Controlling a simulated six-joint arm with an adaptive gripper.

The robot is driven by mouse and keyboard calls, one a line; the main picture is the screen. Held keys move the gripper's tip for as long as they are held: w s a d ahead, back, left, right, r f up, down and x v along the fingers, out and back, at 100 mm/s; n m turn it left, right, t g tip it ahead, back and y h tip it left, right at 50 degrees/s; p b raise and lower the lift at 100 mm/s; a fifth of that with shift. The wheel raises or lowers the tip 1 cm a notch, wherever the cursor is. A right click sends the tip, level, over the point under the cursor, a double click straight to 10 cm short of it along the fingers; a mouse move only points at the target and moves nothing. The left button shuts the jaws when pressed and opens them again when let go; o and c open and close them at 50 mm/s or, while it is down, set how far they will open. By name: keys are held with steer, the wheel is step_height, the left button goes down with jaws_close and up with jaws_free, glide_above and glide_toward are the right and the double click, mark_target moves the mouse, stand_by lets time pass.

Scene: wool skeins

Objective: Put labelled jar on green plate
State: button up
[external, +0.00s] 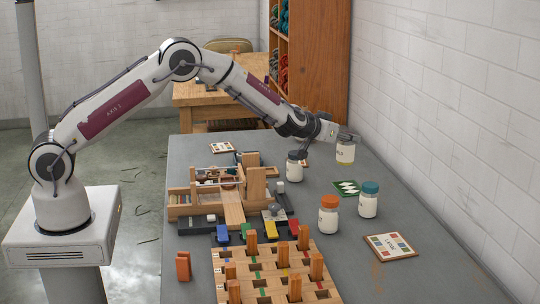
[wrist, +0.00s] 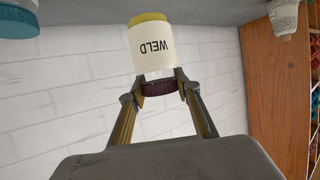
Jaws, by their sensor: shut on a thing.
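My gripper (external: 345,136) is shut on a white jar labelled WELD (external: 345,153), with a yellowish base. In the wrist view the gripper (wrist: 161,88) grips the jar's dark purple lid (wrist: 160,88), and the jar body (wrist: 155,55) with its label shows plainly. The jar appears upright in the external view and looks held above the table, though the height is hard to judge. A flat green piece with white marks (external: 346,187), perhaps the green plate, lies on the table below and nearer the camera.
A dark-lidded jar (external: 294,168) stands left of the held jar. An orange-lidded jar (external: 328,216) and a teal-lidded jar (external: 369,200) stand in front of the green piece. A wooden rack (external: 225,205), a slotted board (external: 270,270) and a card (external: 390,247) lie around. A wall borders the right.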

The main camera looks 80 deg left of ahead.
mark_target(348, 154)
steer(key=shift+f, duration=3)
steer(key=shift+f, duration=1.85)
steer(key=shift+f, duration=0.15)
steer(key=o, duration=1.2)
steer(key=shift+o, duration=0.4)
steer(key=v, duration=1.2)
